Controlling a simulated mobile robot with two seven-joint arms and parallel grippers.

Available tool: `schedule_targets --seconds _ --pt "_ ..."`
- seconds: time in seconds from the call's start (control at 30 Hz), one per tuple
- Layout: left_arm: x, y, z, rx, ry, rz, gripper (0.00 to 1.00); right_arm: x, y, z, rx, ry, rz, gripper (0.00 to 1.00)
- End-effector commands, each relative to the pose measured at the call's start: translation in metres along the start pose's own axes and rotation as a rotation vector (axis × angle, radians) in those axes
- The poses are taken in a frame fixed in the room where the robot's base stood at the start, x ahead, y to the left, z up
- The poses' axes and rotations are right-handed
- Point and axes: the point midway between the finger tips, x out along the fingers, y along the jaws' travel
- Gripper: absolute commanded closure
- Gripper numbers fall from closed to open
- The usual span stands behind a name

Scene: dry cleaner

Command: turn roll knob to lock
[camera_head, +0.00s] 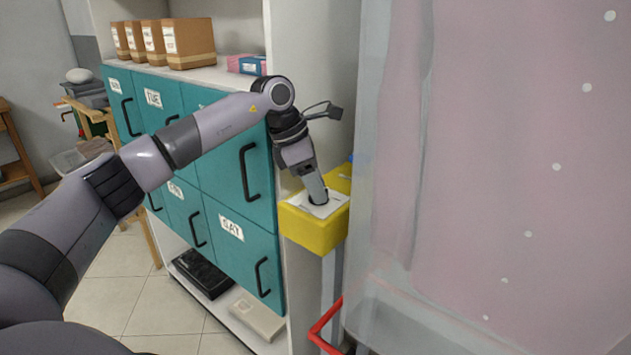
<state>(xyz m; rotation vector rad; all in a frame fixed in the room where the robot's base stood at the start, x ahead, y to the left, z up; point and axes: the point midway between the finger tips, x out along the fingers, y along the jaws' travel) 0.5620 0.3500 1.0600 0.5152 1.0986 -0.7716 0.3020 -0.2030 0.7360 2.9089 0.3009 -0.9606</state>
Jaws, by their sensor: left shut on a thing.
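A yellow box (311,233) is mounted at the side of the white shelf unit, with a pale plate (331,207) on its top face. My left gripper (318,196) comes down from above onto this plate, its fingers pointing down. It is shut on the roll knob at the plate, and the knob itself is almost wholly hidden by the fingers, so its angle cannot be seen. A dark ring shows around the fingertips. My right gripper is not in view.
Teal drawers (235,230) with black handles fill the shelf unit (315,60) left of the box. A large translucent pinkish sheet (520,150) stands close on the right. A red bar (324,325) sticks out below. Cardboard boxes (188,42) stand on top.

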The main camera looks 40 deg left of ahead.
Motion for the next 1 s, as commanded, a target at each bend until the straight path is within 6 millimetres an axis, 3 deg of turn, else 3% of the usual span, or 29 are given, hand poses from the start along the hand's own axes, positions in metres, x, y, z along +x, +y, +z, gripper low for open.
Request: schedule_targets --seconds 0.3,0.33,0.4,0.77,1.0 --pt "-0.001 0.0 0.0 0.003 -0.002 0.002 0.88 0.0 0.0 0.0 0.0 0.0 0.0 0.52" --pt "-0.001 0.0 0.0 0.003 -0.002 0.002 0.54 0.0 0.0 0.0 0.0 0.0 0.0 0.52" --pt "-0.001 0.0 0.0 0.003 -0.002 0.001 0.34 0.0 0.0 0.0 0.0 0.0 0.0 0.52" --pt "-0.005 0.001 0.0 0.001 -0.002 0.002 0.34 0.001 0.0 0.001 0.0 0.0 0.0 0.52" --pt "-0.043 0.001 0.0 0.001 -0.004 0.004 0.34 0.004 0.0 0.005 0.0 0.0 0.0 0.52"
